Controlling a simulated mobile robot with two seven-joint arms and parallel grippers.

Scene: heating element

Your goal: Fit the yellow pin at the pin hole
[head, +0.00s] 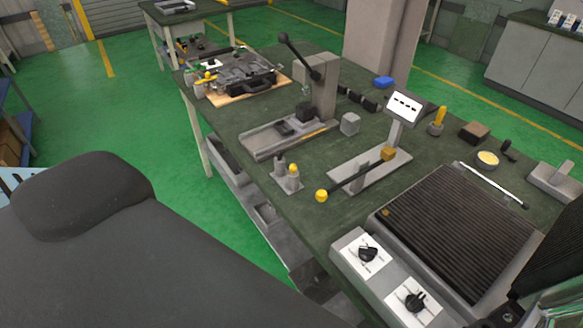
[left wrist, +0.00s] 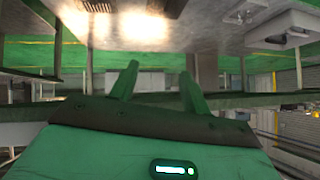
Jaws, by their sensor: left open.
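Several yellow-topped parts show on the green workbench (head: 232,118) in the head view. A small grey block (head: 287,181) at its near edge has two posts, one with a yellow top (head: 294,168). A yellow upright piece (head: 440,115) stands in a grey holder farther right. I cannot tell which is the task's pin, and no pin hole can be made out. My left gripper (left wrist: 158,80) is open and empty in the left wrist view, its two green fingers apart. It does not show in the head view, where my dark arm fills the lower left.
A ribbed heating plate (head: 455,225) with two knobs stands at the bench's right. A lever with a yellow knob (head: 321,196), a press (head: 322,90) and a tool board (head: 240,92) crowd the bench. Green floor (head: 80,110) is free to the left.

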